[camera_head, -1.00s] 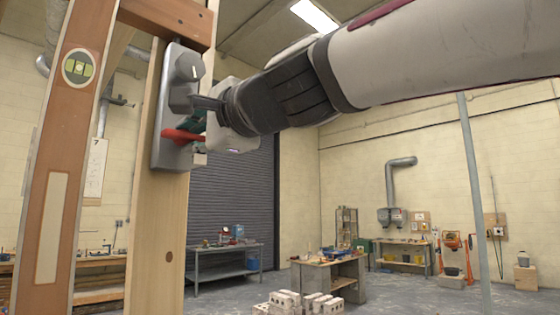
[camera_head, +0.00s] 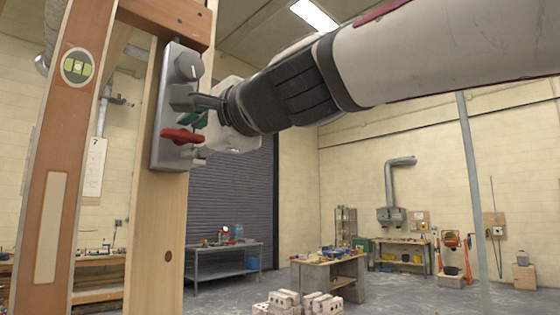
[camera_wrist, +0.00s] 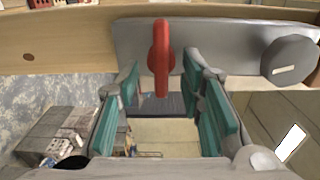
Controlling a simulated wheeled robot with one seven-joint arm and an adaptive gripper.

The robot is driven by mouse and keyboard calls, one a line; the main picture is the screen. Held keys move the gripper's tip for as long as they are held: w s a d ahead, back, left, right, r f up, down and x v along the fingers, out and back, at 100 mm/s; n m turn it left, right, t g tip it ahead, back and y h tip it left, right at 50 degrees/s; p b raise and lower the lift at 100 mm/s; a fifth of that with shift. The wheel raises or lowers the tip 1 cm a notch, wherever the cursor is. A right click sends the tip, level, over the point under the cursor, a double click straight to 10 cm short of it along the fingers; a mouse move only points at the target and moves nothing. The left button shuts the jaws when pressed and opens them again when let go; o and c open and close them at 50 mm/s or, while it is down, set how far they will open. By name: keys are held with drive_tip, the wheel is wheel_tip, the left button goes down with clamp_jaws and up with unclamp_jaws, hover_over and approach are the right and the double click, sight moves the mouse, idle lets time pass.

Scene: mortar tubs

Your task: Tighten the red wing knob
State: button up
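The red wing knob (camera_head: 182,135) sits on the lower part of a grey plate (camera_head: 161,130) fixed to an upright wooden post. In the wrist view the red knob (camera_wrist: 161,50) stands centred, its wing lengthwise in the picture. My gripper (camera_wrist: 161,84) is open, with one teal-padded finger on each side of the knob and a clear gap on both sides. In the head view my gripper (camera_head: 202,126) is right of the plate, close to the knob, with its fingers spread above and below it. The contact side of the knob is partly hidden there.
A round grey knob (camera_head: 187,66) with a white mark is higher on the plate; it also shows in the wrist view (camera_wrist: 289,58). A wooden beam (camera_head: 165,14) crosses above. A brown spirit level (camera_head: 62,150) stands left. Benches and blocks are far behind.

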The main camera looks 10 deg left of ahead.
drive_tip(key=v, duration=1.1)
drive_tip(key=shift+d, duration=0.25)
drive_tip(key=shift+s+f, duration=0.1)
drive_tip(key=shift+s, duration=0.05)
drive_tip(key=s+d+f+n+g+h, duration=0.1)
drive_tip(key=d+f+n+h, duration=0.15)
drive_tip(key=d+f, duration=0.6)
drive_tip(key=d+f+n+g+h, duration=0.2)
drive_tip(key=d+f+h, duration=0.2)
drive_tip(key=f, duration=0.9)
drive_tip(key=s+d+f+n+g+h, duration=0.15)
drive_tip(key=d+f+h, duration=0.25)
drive_tip(key=d+f, duration=0.5)
drive_tip(key=s+d+f+n+g+h, duration=0.1)
drive_tip(key=s+d+f, duration=0.2)
drive_tip(key=f, duration=0.3)
drive_tip(key=s+d+f+n+g+h, duration=0.1)
drive_tip(key=s+d+f+h, duration=0.1)
drive_tip(key=f, duration=0.4)
drive_tip(key=shift+s+d, duration=0.9)
